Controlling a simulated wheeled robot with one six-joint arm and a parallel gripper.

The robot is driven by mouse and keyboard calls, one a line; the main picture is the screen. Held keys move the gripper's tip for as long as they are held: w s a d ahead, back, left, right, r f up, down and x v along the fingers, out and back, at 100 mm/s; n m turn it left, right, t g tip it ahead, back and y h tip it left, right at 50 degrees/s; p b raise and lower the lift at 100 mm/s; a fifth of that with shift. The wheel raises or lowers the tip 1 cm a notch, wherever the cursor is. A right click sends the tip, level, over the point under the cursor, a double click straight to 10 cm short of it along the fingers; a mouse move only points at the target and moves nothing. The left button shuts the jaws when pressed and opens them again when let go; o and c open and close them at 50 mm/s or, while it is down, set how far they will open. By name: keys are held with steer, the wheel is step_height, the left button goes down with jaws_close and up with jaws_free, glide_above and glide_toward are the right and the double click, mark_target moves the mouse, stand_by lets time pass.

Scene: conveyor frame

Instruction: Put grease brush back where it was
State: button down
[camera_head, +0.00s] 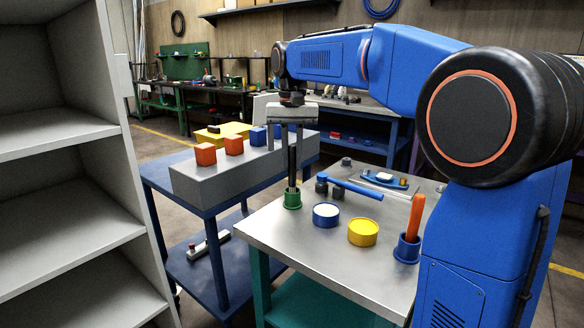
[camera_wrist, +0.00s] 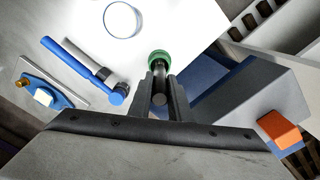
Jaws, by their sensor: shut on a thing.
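The grease brush (camera_head: 292,168) appears as a dark, upright stick, with its bristles hidden. Its lower end sits at or inside the mouth of a small green cup (camera_head: 292,201) near the left edge of the steel table. My gripper (camera_head: 292,143) points down above the cup and is shut on the upper part of the brush. In the wrist view, the fingers (camera_wrist: 160,88) close on the dark brush (camera_wrist: 159,99), and the green cup (camera_wrist: 161,56) shows just beyond them. Whether the brush touches the cup floor is hidden.
A grey block (camera_head: 235,180) with coloured cubes is left; grey shelves (camera_head: 65,145) stand far left.

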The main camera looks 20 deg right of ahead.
steer(key=shift+f, duration=1.3)
steer(key=c, duration=1.6)
jaws_free()
steer(key=shift+f, duration=0.1)
steer(key=shift+c, duration=0.2)
step_height(320, 180, up, 12)
steer(key=shift+r, duration=0.15)
